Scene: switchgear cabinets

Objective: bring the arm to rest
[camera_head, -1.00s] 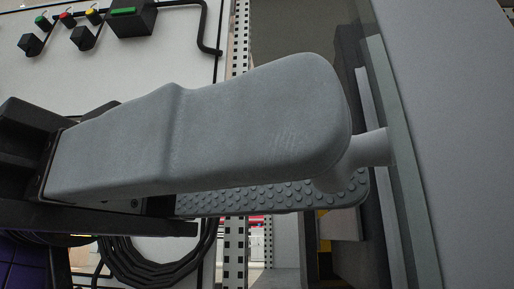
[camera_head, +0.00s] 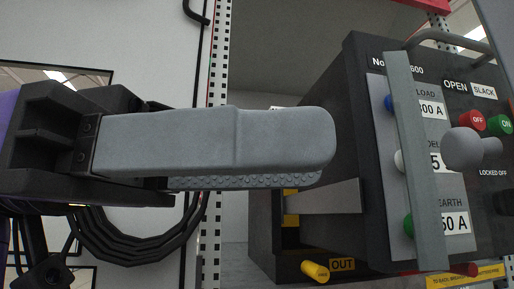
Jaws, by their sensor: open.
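My gripper (camera_head: 322,168) reaches in from the left, roughly level. Its smooth grey near finger and the studded pad of the other finger below it show. The jaws are open, and no object is visible between them, though the near finger hides part of the gap. The fingertips end in front of the dark switchgear unit's left side, left of its front panel (camera_head: 376,110). A rounded grey knob (camera_head: 470,148) at the right stands clear of the fingertips.
A grey vertical bar (camera_head: 415,160) crosses the panel, with red OFF (camera_head: 472,121) and green ON buttons beside it. A yellow cylinder (camera_head: 315,271) sits low by an OUT label. Black cables (camera_head: 125,240) loop below my gripper. A perforated post (camera_head: 217,80) stands behind.

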